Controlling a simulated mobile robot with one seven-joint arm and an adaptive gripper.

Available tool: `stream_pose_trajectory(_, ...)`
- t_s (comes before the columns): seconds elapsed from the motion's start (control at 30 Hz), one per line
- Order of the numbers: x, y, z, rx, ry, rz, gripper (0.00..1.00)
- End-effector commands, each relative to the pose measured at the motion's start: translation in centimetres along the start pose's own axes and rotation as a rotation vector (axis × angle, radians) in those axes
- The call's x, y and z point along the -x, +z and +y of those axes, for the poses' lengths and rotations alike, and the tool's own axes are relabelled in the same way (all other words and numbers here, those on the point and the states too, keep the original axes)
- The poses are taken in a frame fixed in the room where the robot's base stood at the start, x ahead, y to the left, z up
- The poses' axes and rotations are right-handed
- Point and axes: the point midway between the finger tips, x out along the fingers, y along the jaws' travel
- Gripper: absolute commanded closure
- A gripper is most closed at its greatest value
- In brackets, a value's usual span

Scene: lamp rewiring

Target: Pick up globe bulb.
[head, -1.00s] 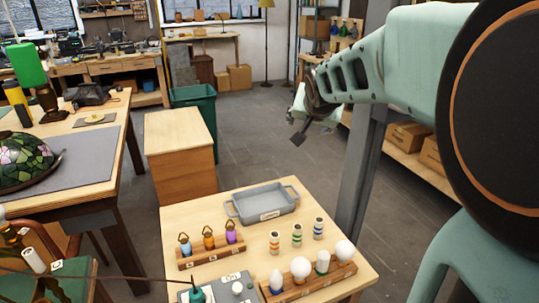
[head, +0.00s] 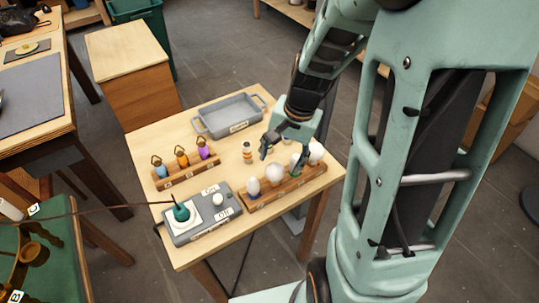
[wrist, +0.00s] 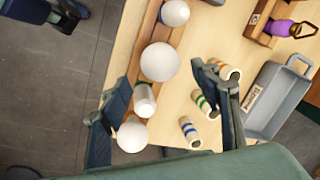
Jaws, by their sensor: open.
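The wooden bulb rack (head: 287,190) at the table's front right holds a row of white bulbs. The largest round bulb, the globe bulb (head: 276,175), stands second from the left; it also shows in the wrist view (wrist: 160,62). A narrower bulb (head: 253,188) stands left of it. A cylindrical bulb (wrist: 145,100) and a smaller round bulb (head: 316,152) stand to its right. My gripper (head: 283,157) is open and empty above the rack. In the wrist view, one finger lies on each side of the row; contact with a bulb cannot be told.
Striped cylinders (wrist: 203,104) stand behind the rack, near one finger. A grey tray (head: 228,118) is at the back.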

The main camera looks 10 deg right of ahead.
Motion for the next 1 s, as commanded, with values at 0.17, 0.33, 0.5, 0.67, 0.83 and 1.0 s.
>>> stream_pose_trajectory(0.17, -1.1, 0.2, -0.1, 0.000, 0.001, -0.002, 0.43)
stream_pose_trajectory(0.33, -3.5, 0.7, -0.2, 0.000, 0.002, -0.004, 0.43)
stream_pose_trajectory(0.5, -5.2, 0.6, -0.2, -0.001, 0.001, -0.001, 0.43)
stream_pose_trajectory(0.67, -5.6, 0.5, -0.2, 0.000, 0.000, 0.002, 0.43)
stream_pose_trajectory(0.83, -5.5, 0.5, -0.2, 0.000, 0.000, 0.002, 0.45)
stream_pose_trajectory(1.0, -5.5, 0.5, -0.2, 0.000, 0.000, 0.002, 0.64)
